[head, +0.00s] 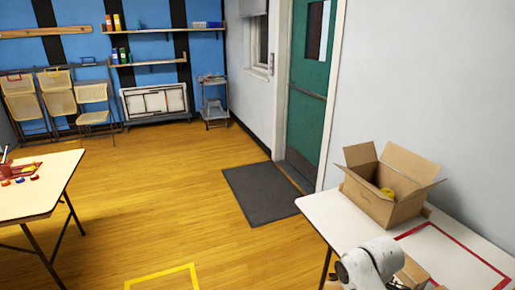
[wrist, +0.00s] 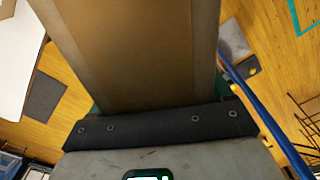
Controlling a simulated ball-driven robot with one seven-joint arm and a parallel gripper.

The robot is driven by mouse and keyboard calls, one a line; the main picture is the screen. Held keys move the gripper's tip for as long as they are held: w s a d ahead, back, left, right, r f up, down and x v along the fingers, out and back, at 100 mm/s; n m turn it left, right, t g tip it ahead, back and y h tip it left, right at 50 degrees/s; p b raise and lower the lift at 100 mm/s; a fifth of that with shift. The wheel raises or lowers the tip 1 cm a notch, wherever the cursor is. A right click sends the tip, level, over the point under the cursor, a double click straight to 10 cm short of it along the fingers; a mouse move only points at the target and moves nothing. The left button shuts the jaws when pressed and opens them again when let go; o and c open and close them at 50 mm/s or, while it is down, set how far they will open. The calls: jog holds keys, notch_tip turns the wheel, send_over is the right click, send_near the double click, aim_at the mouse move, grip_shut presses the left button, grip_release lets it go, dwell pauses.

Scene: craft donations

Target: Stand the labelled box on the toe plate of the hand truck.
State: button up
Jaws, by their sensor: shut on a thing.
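A brown cardboard box (wrist: 135,50) fills the upper middle of the wrist view, close to the camera. My gripper (wrist: 158,124), a grey body with a dark riveted bar, is shut on its near end. No label shows on the visible face. In the head view, cardboard (head: 414,273) shows beside my white arm at the table's near edge, mostly hidden. A blue rail (wrist: 262,108) slants down the right of the wrist view, with a grey plate (wrist: 234,40) near its upper end. These may be the hand truck and its toe plate, but I cannot be sure.
An open carton (head: 378,208) with something yellow inside stands on the white table (head: 325,212), behind a red taped rectangle (head: 462,248). A dark mat (head: 262,192) lies by the green door (head: 304,95). A craft table (head: 38,195) stands left. The floor between the tables is clear.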

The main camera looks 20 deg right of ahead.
jog(key=a+f+m+b, duration=0.1)
jog(key=a+f+m, duration=0.2)
jog(key=a+m, duration=0.1)
jog(key=s+a+f+m+b, duration=0.1)
jog(key=a+f+m, duration=0.2)
jog(key=a, duration=0.4)
jog(key=a+f+m+b, duration=0.1)
jog(key=a+f+m, duration=0.2)
jog(key=a+m, duration=0.2)
jog(key=shift+s+a+b, duration=0.2)
jog(key=shift+a+b, duration=0.2)
jog(key=shift+a, duration=0.35)
jog(key=shift+d, duration=0.1)
